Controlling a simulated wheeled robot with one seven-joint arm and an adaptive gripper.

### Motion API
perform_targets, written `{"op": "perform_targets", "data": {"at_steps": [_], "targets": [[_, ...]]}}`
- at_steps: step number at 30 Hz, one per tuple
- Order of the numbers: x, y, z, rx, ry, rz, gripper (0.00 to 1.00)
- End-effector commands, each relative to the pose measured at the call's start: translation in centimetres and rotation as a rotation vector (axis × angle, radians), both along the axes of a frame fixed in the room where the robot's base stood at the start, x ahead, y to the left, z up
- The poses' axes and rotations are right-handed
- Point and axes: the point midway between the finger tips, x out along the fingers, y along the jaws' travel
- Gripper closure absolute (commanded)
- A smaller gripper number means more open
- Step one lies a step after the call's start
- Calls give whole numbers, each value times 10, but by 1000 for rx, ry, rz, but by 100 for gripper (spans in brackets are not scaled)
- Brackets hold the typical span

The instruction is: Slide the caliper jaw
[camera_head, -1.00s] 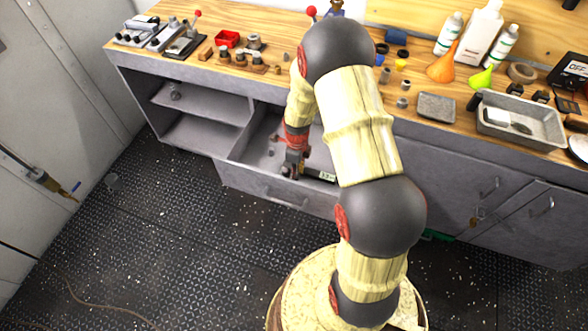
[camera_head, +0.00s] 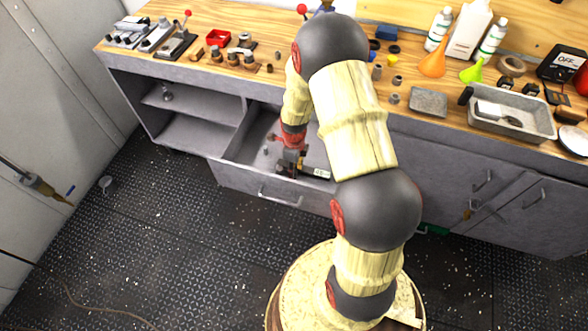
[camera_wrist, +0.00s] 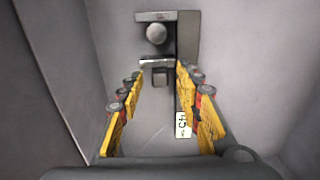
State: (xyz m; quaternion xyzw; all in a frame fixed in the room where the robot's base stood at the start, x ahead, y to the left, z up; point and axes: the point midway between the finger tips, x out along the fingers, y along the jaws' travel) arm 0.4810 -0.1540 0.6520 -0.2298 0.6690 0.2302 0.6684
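The caliper (camera_wrist: 187,48) is a dark grey bar with a crosswise fixed jaw at its far end, lying in an open drawer (camera_head: 262,184). Its white label (camera_wrist: 183,125) shows near the right finger, and in the head view the label (camera_head: 320,173) lies just right of my gripper. A small sliding jaw piece (camera_wrist: 158,62) sticks out leftward from the bar. My gripper (camera_wrist: 160,77) is open above the caliper, with its yellow fingers on either side of the sliding jaw. I cannot tell whether a finger touches it. In the head view my gripper (camera_head: 290,163) is down in the drawer.
A round knob (camera_wrist: 156,34) shows between the two jaws. The drawer walls stand close around my gripper; the left wall (camera_wrist: 60,75) is nearest. The workbench top (camera_head: 285,72) above carries bottles, funnels, a grey tray (camera_head: 510,117) and small parts.

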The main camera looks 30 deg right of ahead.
Motion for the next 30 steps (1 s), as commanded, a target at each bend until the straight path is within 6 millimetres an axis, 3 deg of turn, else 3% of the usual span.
{"op": "perform_targets", "data": {"at_steps": [5, 18, 24, 30], "targets": [[2, -1, 19, -2, -4, 0, 65], [1, 0, 101, -1, -3, 0, 65], [0, 0, 117, -1, -1, 0, 65], [0, 0, 119, 0, 0, 0, 65]]}}
